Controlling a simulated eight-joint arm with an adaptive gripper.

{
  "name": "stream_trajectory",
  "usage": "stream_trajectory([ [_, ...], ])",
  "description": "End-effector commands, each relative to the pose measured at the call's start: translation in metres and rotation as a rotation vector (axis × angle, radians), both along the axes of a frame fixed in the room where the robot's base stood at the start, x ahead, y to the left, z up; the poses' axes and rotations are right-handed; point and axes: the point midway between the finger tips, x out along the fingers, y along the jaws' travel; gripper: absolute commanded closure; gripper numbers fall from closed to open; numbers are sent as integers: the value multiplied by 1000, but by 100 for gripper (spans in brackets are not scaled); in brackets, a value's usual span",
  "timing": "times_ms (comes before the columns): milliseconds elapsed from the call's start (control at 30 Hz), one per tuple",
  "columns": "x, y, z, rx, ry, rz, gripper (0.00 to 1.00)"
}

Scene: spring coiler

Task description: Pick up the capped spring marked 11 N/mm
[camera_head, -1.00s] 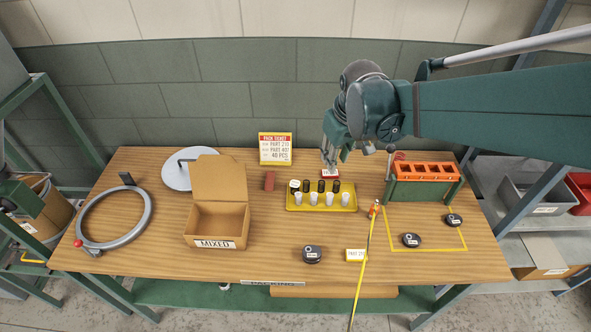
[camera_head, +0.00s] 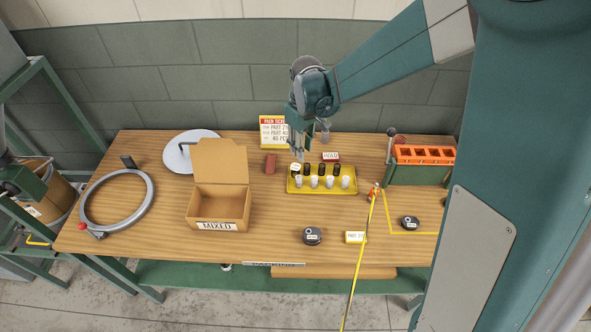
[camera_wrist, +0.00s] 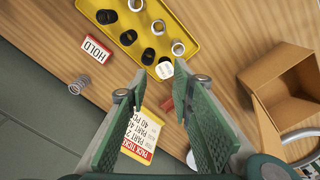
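A yellow tray (camera_head: 322,191) holds two rows of small capped springs. In the head view the back row has a white-topped piece (camera_head: 295,168) at its left end and dark-topped pieces (camera_head: 322,169) beside it. The front row has pale pieces (camera_head: 329,182). In the wrist view the white top (camera_wrist: 165,70) has faint print that I cannot read, so no 11 N/mm mark can be told. My gripper (camera_head: 298,155) is above the tray's back left end. In the wrist view my gripper (camera_wrist: 153,84) is open and empty, its fingertips near the white top.
A HOLD sign (camera_head: 330,156) and a loose bare spring (camera_wrist: 80,84) are behind the tray. A pack ticket (camera_head: 273,131) stands behind left, with a red block (camera_head: 270,164) nearby. A MIXED box (camera_head: 217,208) is left; an orange-topped rack (camera_head: 420,165) is right.

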Motion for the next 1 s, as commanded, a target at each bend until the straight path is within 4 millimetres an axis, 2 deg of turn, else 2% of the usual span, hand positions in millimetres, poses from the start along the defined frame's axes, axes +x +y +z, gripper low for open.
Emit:
stream_trajectory([
  [133,9,15,-21,-10,26,39,76],
  [333,13,26,-39,-18,48,72,76],
  [833,14,29,-45,-20,55,80,76],
  [1000,14,29,-53,-20,55,80,76],
])
